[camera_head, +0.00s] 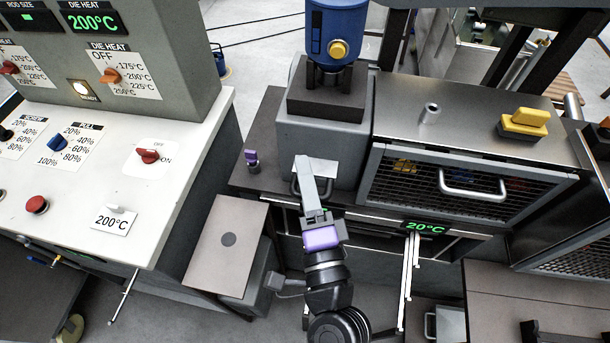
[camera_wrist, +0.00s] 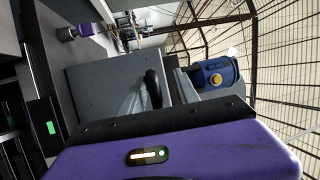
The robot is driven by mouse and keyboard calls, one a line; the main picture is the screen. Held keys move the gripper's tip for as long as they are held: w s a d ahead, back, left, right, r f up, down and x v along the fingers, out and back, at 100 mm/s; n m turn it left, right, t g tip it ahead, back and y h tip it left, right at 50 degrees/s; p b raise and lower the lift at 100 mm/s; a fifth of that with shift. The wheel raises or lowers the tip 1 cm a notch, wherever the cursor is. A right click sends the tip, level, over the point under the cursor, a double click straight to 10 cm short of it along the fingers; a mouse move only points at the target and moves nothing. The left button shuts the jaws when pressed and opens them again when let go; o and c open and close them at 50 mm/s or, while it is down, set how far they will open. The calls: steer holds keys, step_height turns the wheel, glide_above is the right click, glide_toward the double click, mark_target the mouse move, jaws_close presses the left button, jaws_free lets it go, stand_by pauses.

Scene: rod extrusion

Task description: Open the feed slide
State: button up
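A grey block-shaped housing (camera_head: 320,127) stands under a blue motor (camera_head: 335,35). A pale plate with a dark bar handle (camera_head: 296,186) is on its front; I take this to be the feed slide. My gripper (camera_head: 304,162), with a purple body, reaches up to this front and hides part of the plate. In the wrist view my gripper's two grey fingers (camera_wrist: 160,84) stand apart, with a black handle (camera_wrist: 153,88) between them. The fingers look open, and I cannot tell whether either touches the handle. The motor also shows in the wrist view (camera_wrist: 216,78).
A mesh-fronted guard (camera_head: 460,190) with a pale handle is right of the housing. Below it are a 20°C display (camera_head: 425,227) and pale rails (camera_head: 408,280). A control console (camera_head: 110,170) fills the left. A small purple-topped part (camera_head: 251,160) stands left of the housing.

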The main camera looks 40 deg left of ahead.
steer(key=shift+f, duration=0.15)
steer(key=shift+s+d+f, duration=0.1)
steer(key=b+v, duration=0.3)
steer(key=v, duration=0.4)
steer(key=shift+s+d, duration=0.15)
steer(key=shift+d, duration=0.1)
stand_by(0.5)
